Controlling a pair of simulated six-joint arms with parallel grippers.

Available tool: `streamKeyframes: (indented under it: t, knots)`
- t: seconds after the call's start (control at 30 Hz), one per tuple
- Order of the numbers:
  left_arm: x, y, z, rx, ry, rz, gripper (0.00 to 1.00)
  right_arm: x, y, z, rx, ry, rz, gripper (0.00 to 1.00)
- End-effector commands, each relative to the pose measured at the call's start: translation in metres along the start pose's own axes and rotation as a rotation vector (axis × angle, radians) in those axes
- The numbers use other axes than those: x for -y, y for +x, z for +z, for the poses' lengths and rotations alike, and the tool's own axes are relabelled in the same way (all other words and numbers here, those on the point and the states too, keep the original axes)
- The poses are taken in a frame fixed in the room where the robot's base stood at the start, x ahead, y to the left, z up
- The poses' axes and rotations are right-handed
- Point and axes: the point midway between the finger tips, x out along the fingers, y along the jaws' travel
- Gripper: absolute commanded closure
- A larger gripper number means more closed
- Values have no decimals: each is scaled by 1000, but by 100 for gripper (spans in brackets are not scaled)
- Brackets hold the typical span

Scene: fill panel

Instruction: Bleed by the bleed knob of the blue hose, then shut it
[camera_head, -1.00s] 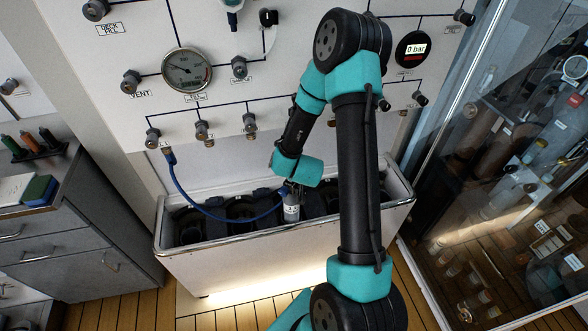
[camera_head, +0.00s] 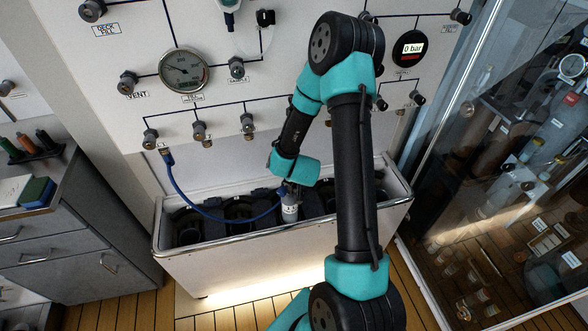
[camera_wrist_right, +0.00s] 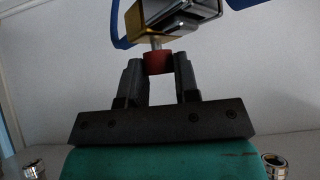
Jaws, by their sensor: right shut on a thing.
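The blue hose (camera_head: 205,213) runs from a fitting at the lower left of the panel, sags, and ends at the top of a grey cylinder (camera_head: 289,207) in the white trough. It also shows in the right wrist view (camera_wrist_right: 121,30). There, the red bleed knob (camera_wrist_right: 157,56) hangs on a short stem below a brass and chrome fitting (camera_wrist_right: 165,18). My right gripper (camera_wrist_right: 158,68) has its two fingers shut on the knob's sides. In the head view my right arm hides much of the hand and the knob. My left gripper is not in view.
The white trough (camera_head: 230,262) has a metal rim and several dark slots. The panel above carries a dial gauge (camera_head: 184,71), several valve knobs and a display (camera_head: 411,49) reading 0 bar. A grey cabinet (camera_head: 75,235) stands left, a glass case (camera_head: 510,200) right.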

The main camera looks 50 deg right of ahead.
Motion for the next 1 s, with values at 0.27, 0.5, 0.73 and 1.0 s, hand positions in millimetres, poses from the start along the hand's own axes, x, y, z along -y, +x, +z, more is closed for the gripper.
streamKeyframes:
  t: [0.27,0.5,0.73,1.0]
  knots:
    - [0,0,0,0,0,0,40,0,0,0,0,-17,-17,95]
    - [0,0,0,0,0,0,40,-1,0,1,1,-77,-76,95]
    - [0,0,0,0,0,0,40,-3,0,0,0,-174,-174,95]
    - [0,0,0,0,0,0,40,-4,0,0,1,-308,-307,95]
